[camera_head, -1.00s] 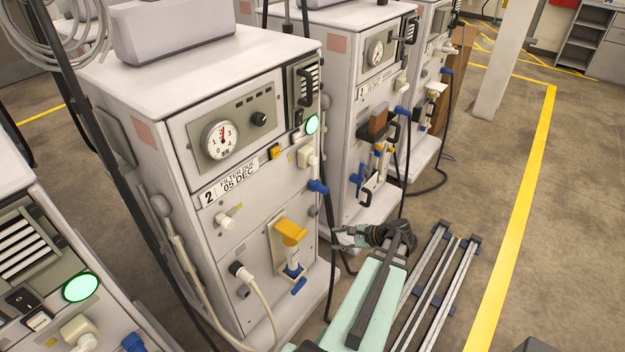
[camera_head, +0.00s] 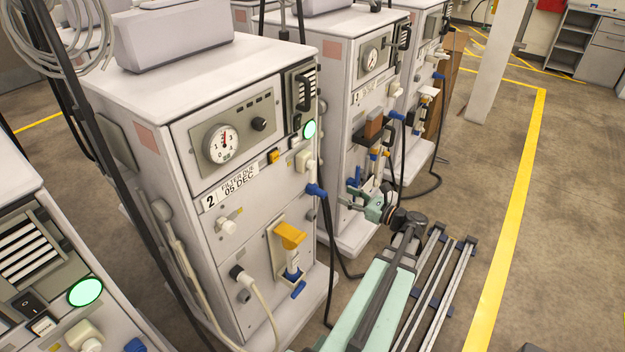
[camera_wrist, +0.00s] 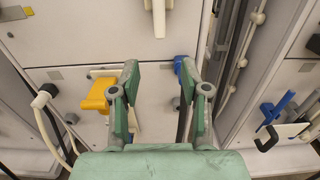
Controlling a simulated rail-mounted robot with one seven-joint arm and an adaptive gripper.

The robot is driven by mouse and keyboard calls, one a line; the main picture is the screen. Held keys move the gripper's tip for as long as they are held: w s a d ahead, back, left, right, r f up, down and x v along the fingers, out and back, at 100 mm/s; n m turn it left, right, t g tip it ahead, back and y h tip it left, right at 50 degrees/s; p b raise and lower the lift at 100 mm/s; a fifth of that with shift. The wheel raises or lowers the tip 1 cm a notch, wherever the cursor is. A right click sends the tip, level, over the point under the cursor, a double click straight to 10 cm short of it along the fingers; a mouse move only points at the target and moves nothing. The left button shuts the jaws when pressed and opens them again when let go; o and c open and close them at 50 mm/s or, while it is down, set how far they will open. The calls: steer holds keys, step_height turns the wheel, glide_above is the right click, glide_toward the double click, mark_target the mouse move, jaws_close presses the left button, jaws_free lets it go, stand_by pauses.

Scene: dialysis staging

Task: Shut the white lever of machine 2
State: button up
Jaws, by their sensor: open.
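Machine 2 (camera_head: 205,185) stands at centre left in the head view, its front carrying a "2" label. Its white lever (camera_head: 304,161) is at the upper right of that front, above a blue handle (camera_head: 316,190). In the wrist view the white lever (camera_wrist: 158,18) hangs downward at the top edge, its upper part cut off. My gripper (camera_head: 352,198) is open and empty, in front and to the right of machine 2. In the wrist view my gripper (camera_wrist: 159,75) has its fingers apart, below the white lever and not touching it.
A yellow lever (camera_head: 290,236) and a white hose sit lower on machine 2; the yellow lever (camera_wrist: 98,95) is left of my fingers in the wrist view. Another machine (camera_head: 345,120) stands close behind. Open floor (camera_head: 560,230) lies to the right.

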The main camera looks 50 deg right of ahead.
mark_target(315, 180)
steer(key=w+p, duration=0.1)
steer(key=w, duration=1.3)
steer(key=shift+w+p, duration=0.2)
steer(key=shift+p, duration=0.15)
jaws_close()
